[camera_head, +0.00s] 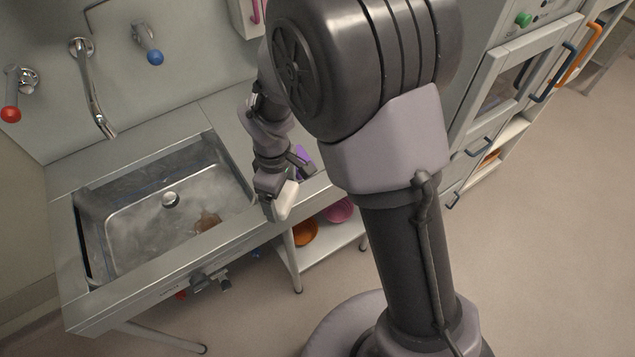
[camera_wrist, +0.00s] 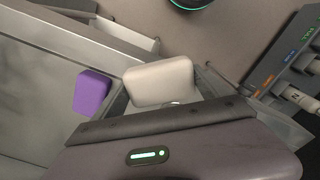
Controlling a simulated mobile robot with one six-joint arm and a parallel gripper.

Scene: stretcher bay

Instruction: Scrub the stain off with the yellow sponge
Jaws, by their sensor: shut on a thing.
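My gripper (camera_head: 275,191) is shut on an off-white, rounded block (camera_head: 286,201), which looks like a sponge. The block fills the space between the fingers in the wrist view (camera_wrist: 160,83). It is pale cream to white, not clearly yellow. My gripper is over the counter's front edge, right of the sink basin. A brown stain (camera_head: 208,222) shows on the floor of the metal sink (camera_head: 135,262), toward its front right. The block is apart from the stain. A purple block (camera_wrist: 92,92) lies on the counter beside my gripper, partly hidden in the head view (camera_head: 304,157).
A tap (camera_head: 95,100) hangs over the sink, between a red-knobbed handle (camera_head: 11,112) and a blue-knobbed one (camera_head: 154,57). Orange (camera_head: 305,233) and pink (camera_head: 339,210) bowls stand on the shelf below. Cabinets with handles stand at right. The floor at right is clear.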

